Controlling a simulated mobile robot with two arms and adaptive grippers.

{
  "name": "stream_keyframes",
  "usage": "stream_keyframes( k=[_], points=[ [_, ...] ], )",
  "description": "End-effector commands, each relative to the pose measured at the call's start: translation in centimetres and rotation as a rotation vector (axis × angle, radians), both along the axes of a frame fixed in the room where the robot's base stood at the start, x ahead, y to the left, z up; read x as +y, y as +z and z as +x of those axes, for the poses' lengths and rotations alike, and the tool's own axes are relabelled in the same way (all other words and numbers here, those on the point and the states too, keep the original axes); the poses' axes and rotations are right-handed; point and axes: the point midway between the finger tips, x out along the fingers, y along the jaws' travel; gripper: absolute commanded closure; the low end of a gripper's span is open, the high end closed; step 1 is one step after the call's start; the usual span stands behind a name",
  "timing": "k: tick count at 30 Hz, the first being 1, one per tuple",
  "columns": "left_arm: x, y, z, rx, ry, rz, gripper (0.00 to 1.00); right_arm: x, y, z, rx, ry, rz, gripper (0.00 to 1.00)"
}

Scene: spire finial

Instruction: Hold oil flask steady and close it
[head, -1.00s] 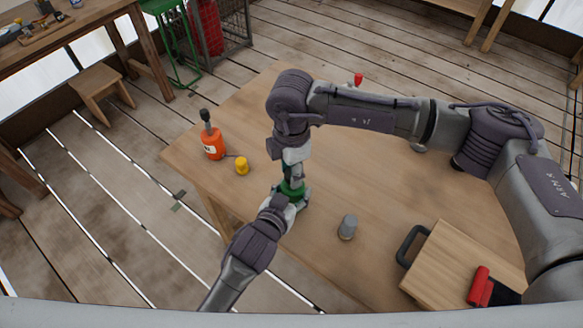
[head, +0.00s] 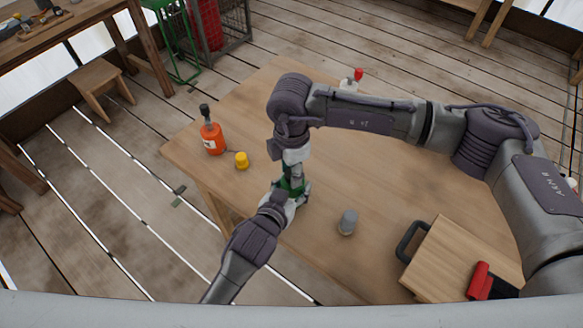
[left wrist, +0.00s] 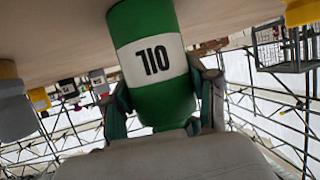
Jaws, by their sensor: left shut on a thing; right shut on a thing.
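The oil flask (head: 291,187) is green and stands near the table's front-left edge, largely covered by my grippers in the head view. In the left wrist view the flask (left wrist: 152,60) shows a white band with "OIL" upside down; that picture is inverted, with the tabletop along its top. My left gripper (head: 288,199) is shut around the flask's body, with a finger on each side in the wrist view (left wrist: 163,112). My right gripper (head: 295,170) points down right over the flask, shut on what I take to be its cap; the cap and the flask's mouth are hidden.
An orange bottle (head: 213,139) with a dark top and a yellow cap-like piece (head: 242,160) stand left of the grippers. A grey cylinder (head: 347,222) stands to the right. The wooden table (head: 385,195) is clear between.

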Motion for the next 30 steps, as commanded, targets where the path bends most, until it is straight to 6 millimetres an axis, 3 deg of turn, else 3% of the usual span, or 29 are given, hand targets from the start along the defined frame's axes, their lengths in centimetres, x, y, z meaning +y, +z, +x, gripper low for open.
stream_keyframes(
  k=[14,24,30],
  points=[
    [0.01,-0.07,-0.03,0.002,0.000,0.001,1.00,0.03,-0.78,0.01,0.000,-0.014,0.001,0.75],
    [0.01,-0.08,-0.03,0.002,0.000,0.001,1.00,0.09,-0.84,0.17,0.001,-0.501,0.002,0.75],
    [0.01,-0.08,-0.03,0.002,0.000,0.001,1.00,0.06,-0.77,0.24,0.000,-0.601,0.001,0.75]
  ],
)
